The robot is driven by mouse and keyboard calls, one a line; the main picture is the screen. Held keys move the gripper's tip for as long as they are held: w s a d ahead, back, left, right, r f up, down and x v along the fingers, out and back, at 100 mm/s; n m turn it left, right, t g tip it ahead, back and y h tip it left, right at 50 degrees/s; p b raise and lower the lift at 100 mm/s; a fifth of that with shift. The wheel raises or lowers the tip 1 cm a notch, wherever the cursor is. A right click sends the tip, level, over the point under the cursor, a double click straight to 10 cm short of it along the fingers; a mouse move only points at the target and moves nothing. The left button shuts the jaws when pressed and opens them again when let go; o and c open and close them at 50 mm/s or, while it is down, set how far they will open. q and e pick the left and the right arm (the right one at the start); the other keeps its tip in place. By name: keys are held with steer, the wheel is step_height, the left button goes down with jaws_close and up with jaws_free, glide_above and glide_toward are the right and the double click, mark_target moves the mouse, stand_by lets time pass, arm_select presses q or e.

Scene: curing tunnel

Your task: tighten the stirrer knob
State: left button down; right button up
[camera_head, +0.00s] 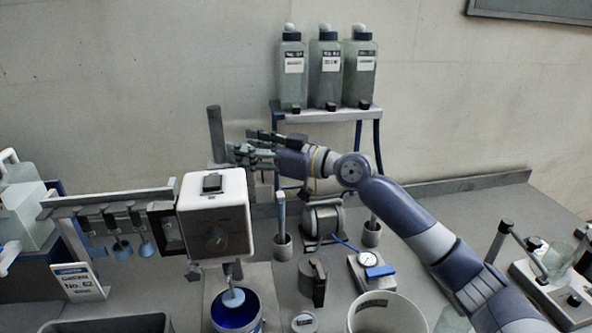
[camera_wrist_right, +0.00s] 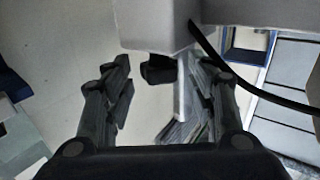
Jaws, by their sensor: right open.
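The stirrer's white box-shaped head (camera_head: 232,205) stands at the left centre on a horizontal arm. My right gripper (camera_head: 240,150) is behind and above the stirrer head, pointing left. In the right wrist view the gripper (camera_wrist_right: 165,82) is open. A dark knob (camera_wrist_right: 158,69) projects from a pale housing (camera_wrist_right: 155,20) and appears between the fingertips. I cannot tell whether the fingers touch it. My left gripper is out of view.
Several bottles (camera_head: 327,75) stand on a shelf behind my right arm. A rack with small hanging stirrers (camera_head: 118,235) is at the left. A pressure gauge (camera_head: 367,259), a white tub (camera_head: 385,318) and a dark canister (camera_head: 312,280) stand to the right. A black cable (camera_wrist_right: 250,85) crosses the wrist view.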

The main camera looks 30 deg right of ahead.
steer(key=s+d+y+b, duration=0.1)
steer(key=s+d+b, duration=0.6)
steer(key=s, duration=0.1)
steer(key=shift+d+n+g, duration=0.15)
steer(key=shift+n+g, duration=0.25)
